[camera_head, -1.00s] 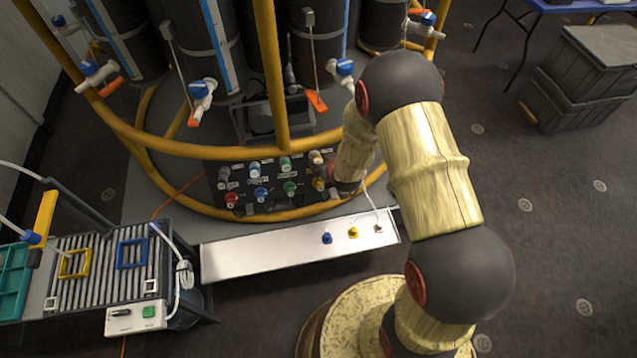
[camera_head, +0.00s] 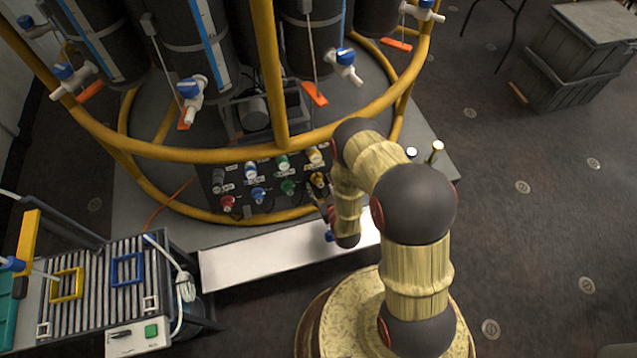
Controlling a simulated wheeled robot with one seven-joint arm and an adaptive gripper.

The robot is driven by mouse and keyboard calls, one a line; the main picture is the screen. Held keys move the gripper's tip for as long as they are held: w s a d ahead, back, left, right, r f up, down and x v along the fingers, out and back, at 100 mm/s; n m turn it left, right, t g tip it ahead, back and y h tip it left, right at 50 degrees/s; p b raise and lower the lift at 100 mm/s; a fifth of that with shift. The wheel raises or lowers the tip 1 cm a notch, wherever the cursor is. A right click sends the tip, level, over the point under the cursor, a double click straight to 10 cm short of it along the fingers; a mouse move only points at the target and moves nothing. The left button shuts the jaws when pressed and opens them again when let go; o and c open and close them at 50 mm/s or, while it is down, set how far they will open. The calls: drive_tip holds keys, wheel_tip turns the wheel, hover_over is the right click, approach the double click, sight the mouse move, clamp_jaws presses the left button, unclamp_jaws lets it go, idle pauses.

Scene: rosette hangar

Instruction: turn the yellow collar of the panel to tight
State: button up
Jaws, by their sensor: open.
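The dark panel (camera_head: 240,207) stands low in the yellow-railed frame, with two rows of coloured fittings. At its right end, a yellow fitting with a pale tip (camera_head: 314,155) sits in the upper row and a darker yellow one (camera_head: 318,178) in the lower row. I cannot tell from the picture how tight either collar is. My gripper (camera_head: 322,198) is open, just below the lower yellow fitting, pointing up toward it. The fingertips are small and dark, and I cannot tell whether they touch it. My wrist covers the area below right of the panel.
A yellow rail (camera_head: 180,154) arches above the panel. A slatted bench (camera_head: 95,285) stands left.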

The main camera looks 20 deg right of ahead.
drive_tip(key=shift+b+x, duration=0.45)
drive_tip(key=shift+x, duration=1.2)
drive_tip(key=shift+c, duration=0.6)
drive_tip(key=c, duration=1)
